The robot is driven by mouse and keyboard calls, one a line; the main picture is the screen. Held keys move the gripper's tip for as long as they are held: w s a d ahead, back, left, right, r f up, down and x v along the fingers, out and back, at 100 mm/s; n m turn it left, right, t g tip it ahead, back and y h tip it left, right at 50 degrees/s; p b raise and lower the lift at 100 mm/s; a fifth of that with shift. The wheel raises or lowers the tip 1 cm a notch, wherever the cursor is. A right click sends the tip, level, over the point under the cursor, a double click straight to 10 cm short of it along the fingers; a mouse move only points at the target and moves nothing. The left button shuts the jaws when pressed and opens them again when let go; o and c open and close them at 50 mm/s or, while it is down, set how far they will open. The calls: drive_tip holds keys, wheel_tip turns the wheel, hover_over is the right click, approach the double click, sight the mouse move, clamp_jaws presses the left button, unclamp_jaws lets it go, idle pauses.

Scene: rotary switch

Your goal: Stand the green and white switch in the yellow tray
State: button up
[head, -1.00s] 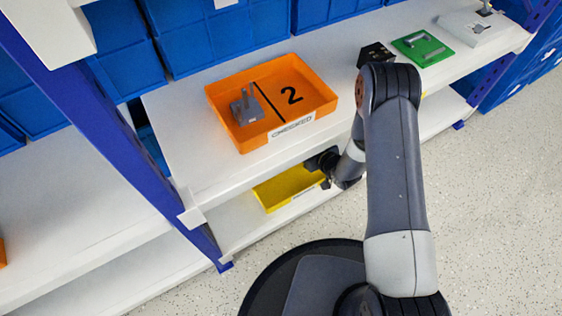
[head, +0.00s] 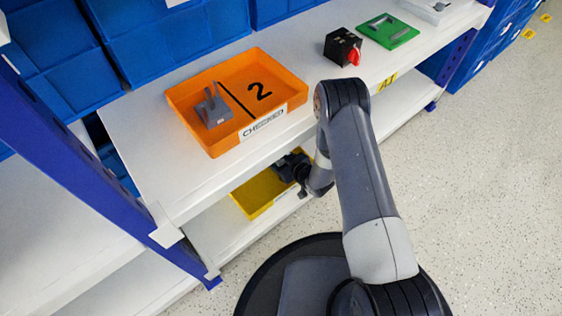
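The yellow tray (head: 262,193) sits on the lower shelf, partly hidden under the edge of the upper shelf. My gripper (head: 292,172) is at the tray's right end, just below the upper shelf's edge. It is small and dark here, and its fingers cannot be made out, so I cannot tell whether it is open or holding anything. I do not see a green and white switch in this view. The inside of the tray is only partly visible, and what shows of it looks empty.
On the upper shelf stand an orange tray (head: 179,99) holding a grey part (head: 213,110), a black switch with a red knob (head: 343,48), a green plate (head: 388,31) and a white device (head: 437,8). A blue upright (head: 75,150) stands at left.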

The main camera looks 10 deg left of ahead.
drive_tip(key=shift+f, duration=0.1)
drive_tip(key=o, duration=1.1)
drive_tip(key=p+v, duration=0.5)
drive_tip(key=v, duration=0.7)
